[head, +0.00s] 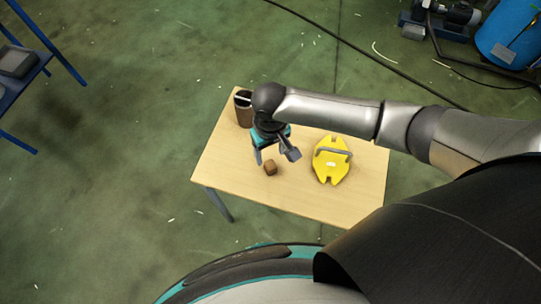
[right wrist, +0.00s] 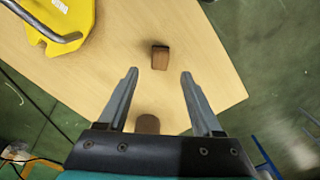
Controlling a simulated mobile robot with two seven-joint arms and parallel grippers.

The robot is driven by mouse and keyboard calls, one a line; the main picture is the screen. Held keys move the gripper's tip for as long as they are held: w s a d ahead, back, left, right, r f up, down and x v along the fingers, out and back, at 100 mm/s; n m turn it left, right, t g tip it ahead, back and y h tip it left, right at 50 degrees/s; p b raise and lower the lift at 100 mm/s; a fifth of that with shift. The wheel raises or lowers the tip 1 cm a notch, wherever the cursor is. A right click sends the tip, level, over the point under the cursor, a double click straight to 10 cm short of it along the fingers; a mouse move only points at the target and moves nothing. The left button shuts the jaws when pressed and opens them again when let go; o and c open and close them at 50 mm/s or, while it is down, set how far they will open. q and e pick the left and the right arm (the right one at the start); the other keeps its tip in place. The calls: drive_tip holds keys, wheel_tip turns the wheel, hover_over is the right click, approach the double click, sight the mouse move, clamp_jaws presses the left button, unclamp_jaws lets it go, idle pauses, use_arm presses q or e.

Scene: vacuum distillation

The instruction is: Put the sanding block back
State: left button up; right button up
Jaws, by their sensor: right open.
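The sanding block, a small brown block (head: 270,168) with a dark edge, lies on the wooden table near its left side. In the right wrist view the block (right wrist: 160,58) shows between and slightly beyond the two fingertips, with bare tabletop around it. My right gripper (head: 275,157) is open and empty above the table, close to the block and apart from it. Its spread fingers show in the right wrist view (right wrist: 159,73). My left gripper is in no view.
A brown holder (head: 243,110) stands at the table's far left corner. A yellow plate with a grey handle (head: 331,166) lies right of the block. The table's (head: 230,170) front left is clear. A blue rack (head: 45,60) stands apart at left.

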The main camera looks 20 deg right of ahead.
sight(271, 165)
drive_tip(key=shift+r+p, duration=0.6)
drive_tip(key=shift+r, duration=1.7)
